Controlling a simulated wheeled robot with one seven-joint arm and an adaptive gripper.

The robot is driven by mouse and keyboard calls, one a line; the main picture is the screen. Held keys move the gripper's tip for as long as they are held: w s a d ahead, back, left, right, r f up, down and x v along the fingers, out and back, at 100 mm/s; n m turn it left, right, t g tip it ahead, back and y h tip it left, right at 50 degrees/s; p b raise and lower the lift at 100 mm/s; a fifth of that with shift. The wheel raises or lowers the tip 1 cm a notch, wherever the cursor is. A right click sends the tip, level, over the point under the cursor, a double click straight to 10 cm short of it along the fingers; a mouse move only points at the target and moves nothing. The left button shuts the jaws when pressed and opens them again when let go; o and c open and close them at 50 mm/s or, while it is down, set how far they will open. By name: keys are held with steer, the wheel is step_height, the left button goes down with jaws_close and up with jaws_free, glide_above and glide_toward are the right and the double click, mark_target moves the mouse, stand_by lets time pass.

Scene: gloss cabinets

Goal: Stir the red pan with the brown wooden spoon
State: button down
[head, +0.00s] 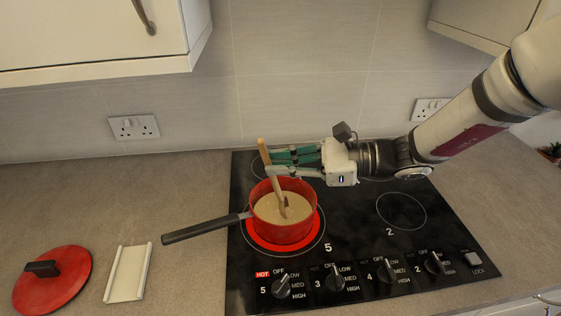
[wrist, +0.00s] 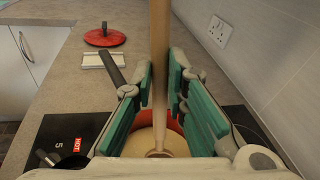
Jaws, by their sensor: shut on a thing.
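The red pan (head: 266,222) stands on the glowing front-left burner, its dark handle (head: 205,229) pointing left. It holds a beige, soup-like content (head: 294,207). The brown wooden spoon (head: 267,158) stands tilted in the pan, its lower end in the content. My gripper (head: 268,161) is above the pan's back rim and shut on the spoon's shaft. In the wrist view, the shaft (wrist: 159,60) runs between the green finger pads, and its lower end reaches the content (wrist: 140,146). The spoon's tip is partly hidden in the content.
A red lid (head: 62,283) and a white spoon rest (head: 128,274) lie on the counter at left. The black hob (head: 350,243) has knobs along its front. A white wall cabinet (head: 100,35) hangs at upper left. The rest of the hob is clear.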

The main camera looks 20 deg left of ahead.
steer(key=shift+a, duration=1.4)
steer(key=shift+s+d+p, duration=1.2)
steer(key=shift+d, duration=0.9)
step_height(320, 180, up, 10)
steer(key=w+a+p, duration=0.1)
steer(key=w+p, duration=0.1)
steer(key=p, duration=0.1)
steer(key=shift+w+a+p, duration=0.2)
steer(key=shift+p, duration=0.1)
